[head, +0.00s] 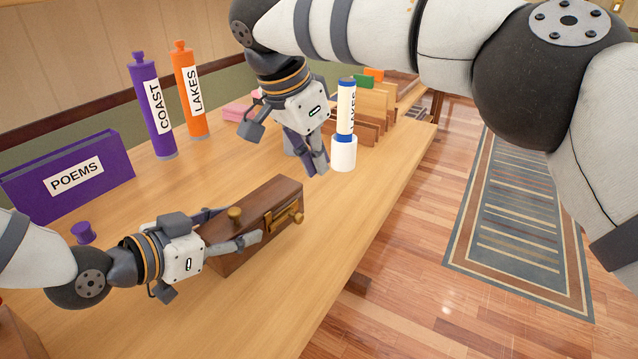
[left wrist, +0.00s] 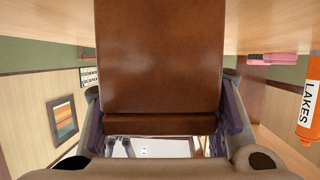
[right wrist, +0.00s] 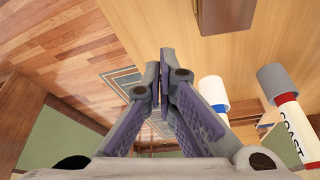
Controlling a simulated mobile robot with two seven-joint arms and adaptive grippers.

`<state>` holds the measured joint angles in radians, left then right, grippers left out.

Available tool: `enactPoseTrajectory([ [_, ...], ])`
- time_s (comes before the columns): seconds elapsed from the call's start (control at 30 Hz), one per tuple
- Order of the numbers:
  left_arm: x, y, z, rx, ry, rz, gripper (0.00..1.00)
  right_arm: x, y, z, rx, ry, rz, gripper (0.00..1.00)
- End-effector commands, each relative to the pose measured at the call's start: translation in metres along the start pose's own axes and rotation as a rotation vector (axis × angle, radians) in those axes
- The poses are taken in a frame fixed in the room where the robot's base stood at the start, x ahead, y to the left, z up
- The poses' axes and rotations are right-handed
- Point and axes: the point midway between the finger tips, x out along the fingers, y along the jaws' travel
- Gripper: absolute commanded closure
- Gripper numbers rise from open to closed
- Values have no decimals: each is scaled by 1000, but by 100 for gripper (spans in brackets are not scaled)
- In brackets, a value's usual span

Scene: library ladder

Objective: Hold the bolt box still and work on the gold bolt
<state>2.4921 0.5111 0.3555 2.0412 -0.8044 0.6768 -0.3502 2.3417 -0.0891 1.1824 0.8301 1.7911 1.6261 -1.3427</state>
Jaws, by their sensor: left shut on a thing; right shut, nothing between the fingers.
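The bolt box (head: 275,198) is a brown wooden box on the table. My left gripper (head: 228,226) is shut on the box, one finger on each long side; the left wrist view shows the brown box (left wrist: 160,60) between the fingers. My right gripper (head: 320,166) is shut and empty, above and behind the box, apart from the bolt. Its closed fingertips (right wrist: 160,65) also show in the right wrist view.
Behind stand a purple POEMS box (head: 70,175), a purple COAST tube (head: 150,110), an orange LAKES tube (head: 189,95) and a white-and-blue tube (head: 346,105) near my right gripper. A purple knob (head: 83,232) lies left. The table's right front edge is clear.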

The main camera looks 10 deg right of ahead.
Motion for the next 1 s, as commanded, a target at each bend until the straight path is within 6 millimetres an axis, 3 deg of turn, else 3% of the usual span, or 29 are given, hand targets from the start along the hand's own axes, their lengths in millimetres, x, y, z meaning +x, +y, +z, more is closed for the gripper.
enactPoseTrajectory([
  [0.1, 0, 0, 0, 0, 0, 0, 88, -23, 0, 0, 1, 0, -2, 100],
  [0.27, 0, 0, 0, 0, 0, 0, 88, -40, 0, 0, 0, -1, 0, 100],
  [0.7, 0, 0, 0, 0, 0, 0, 88, -44, 0, 0, 0, -1, 1, 100],
  [0.73, 0, 0, 0, 0, 0, 0, 44, -44, 0, 0, 0, -1, 1, 100],
  [0.8, 0, 0, 0, 0, 0, 0, 28, -43, 0, 0, 0, -1, 1, 100],
  [1.0, 0, 0, 0, 0, 0, 0, 27, -43, 0, 0, 0, -1, 1, 100],
])
